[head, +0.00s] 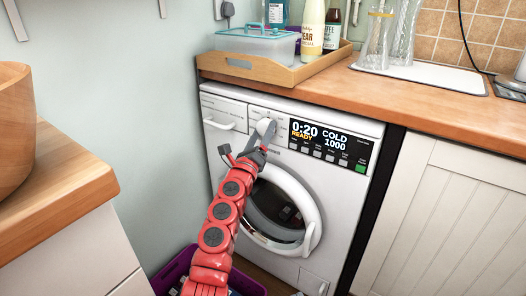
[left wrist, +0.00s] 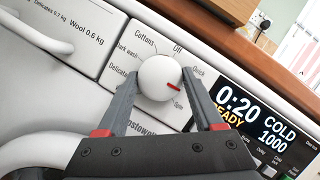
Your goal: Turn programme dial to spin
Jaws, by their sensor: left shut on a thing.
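The programme dial (head: 265,126) is a round white knob on the white washing machine's (head: 221,105) front panel. It also shows large in the left wrist view (left wrist: 154,75). Its red mark points right and slightly down, between the "Quick" label and a partly hidden label that seems to read "Spin". My left gripper (head: 262,131) has one finger on each side of the dial and is shut on it. The display (left wrist: 252,118) reads 0:20, READY, COLD, 1000. My right gripper is not in view.
A detergent drawer (head: 222,113) is left of the dial. The round door (head: 316,228) is closed below. The wooden worktop (head: 420,93) overhangs the panel and carries a tray (head: 240,69) with bottles. A wooden counter (head: 60,190) stands at the left, a purple basket (head: 172,272) on the floor.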

